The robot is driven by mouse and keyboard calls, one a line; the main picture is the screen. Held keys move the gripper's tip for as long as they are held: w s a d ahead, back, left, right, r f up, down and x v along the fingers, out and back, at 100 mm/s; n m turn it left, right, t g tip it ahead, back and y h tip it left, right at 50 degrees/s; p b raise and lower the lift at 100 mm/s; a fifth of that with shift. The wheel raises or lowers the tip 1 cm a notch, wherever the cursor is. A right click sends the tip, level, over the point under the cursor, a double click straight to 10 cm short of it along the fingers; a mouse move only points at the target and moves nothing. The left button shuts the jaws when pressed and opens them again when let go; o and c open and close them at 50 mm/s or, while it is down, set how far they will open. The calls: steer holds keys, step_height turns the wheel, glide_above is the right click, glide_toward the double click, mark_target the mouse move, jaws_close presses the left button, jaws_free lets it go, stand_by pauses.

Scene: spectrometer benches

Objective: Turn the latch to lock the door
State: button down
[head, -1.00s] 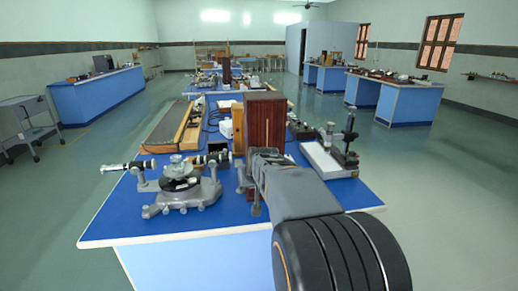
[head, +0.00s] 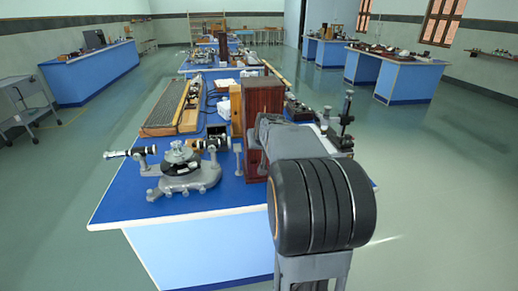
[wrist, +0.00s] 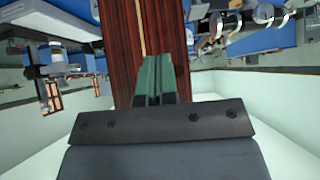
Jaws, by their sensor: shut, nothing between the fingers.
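A tall dark reddish-brown wooden box (head: 263,95) stands on the blue bench top, partly hidden by my arm in the head view. In the wrist view its striped wooden face (wrist: 125,45) is close in front of my gripper, with a thin pale vertical line on it. My gripper (wrist: 162,58) has its green fingers shut together, with nothing between them. The fingertips overlap the wood in the picture; I cannot tell whether they touch it. I cannot make out a latch in either view; the fingers cover part of the wood.
A grey spectrometer (head: 185,170) stands on the blue bench (head: 125,195) left of the box. A stand with a dark upright (head: 346,125) is to the right. A long wooden-framed apparatus (head: 190,105) lies behind. The floor at right (head: 440,200) is clear.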

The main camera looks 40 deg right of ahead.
glide_above(253, 162)
steer(key=s+d, duration=0.1)
steer(key=s, duration=0.1)
step_height(253, 162, down, 6)
steer(key=shift+w+r+p, duration=0.15)
steer(key=shift+p, duration=0.15)
step_height(253, 162, down, 2)
steer(key=shift+w+d+f, duration=0.1)
steer(key=shift+w+f, duration=0.05)
steer(key=shift+f, duration=1)
